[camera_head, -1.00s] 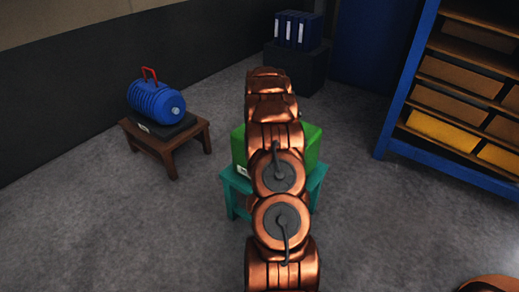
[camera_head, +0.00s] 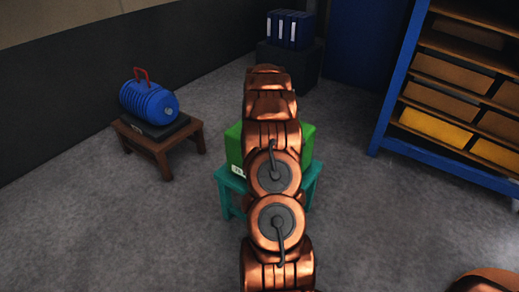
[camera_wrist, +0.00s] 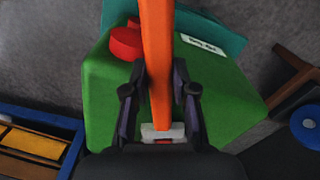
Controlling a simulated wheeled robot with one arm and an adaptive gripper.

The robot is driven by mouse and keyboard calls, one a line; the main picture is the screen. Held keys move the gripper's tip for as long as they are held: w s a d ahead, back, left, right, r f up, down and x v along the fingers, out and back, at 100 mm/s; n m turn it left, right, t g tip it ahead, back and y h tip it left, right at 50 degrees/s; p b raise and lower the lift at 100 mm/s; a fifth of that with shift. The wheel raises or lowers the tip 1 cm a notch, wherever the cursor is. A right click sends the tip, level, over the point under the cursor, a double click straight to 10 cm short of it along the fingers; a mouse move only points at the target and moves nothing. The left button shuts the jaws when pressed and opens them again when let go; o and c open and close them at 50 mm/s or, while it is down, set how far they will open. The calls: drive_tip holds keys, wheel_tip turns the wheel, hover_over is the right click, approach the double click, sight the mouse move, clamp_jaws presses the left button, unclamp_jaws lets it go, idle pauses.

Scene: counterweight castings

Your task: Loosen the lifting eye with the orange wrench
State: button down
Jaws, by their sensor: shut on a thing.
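The orange wrench (camera_wrist: 157,55) is between the fingers of my gripper (camera_wrist: 160,78) in the wrist view, with its long orange bar running out past the top edge. A pale grey piece (camera_wrist: 162,132) shows at its near end, between the finger bases. My gripper is shut on the wrench, over a green casting (camera_wrist: 105,95). A red round part (camera_wrist: 126,42) stands on the casting, left of the wrench and partly hidden by it; I cannot tell whether it is the lifting eye. The green casting also shows in the head view (camera_head: 308,143), where my arm hides my gripper and the wrench.
The casting rests on a teal stool (camera_head: 310,185). A blue ribbed casting (camera_head: 148,101) with a red handle sits on a brown stool (camera_head: 161,150) at left. Dark binders (camera_head: 290,30) stand at the back. A blue shelf (camera_head: 397,90) with boxes is at right. Grey floor lies open between them.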

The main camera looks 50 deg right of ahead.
drive_tip(key=shift+s+d, duration=0.2)
drive_tip(key=shift+s, duration=0.2)
drive_tip(key=shift+s+d+n, duration=0.35)
drive_tip(key=shift+s+n, duration=0.3)
drive_tip(key=shift+n, duration=0.05)
drive_tip(key=shift+s, duration=0.1)
drive_tip(key=shift+s+d+n, duration=0.5)
drive_tip(key=shift+s+d, duration=0.1)
drive_tip(key=shift+s, duration=0.15)
drive_tip(key=shift+s+d, duration=0.1)
drive_tip(key=shift+s, duration=0.05)
drive_tip(key=shift+s+d+n+b, duration=0.3)
drive_tip(key=shift+s+d+n, duration=0.2)
drive_tip(key=shift+s+n, duration=0.1)
drive_tip(key=shift+s+d, duration=0.1)
drive_tip(key=shift+s+d+n, duration=0.6)
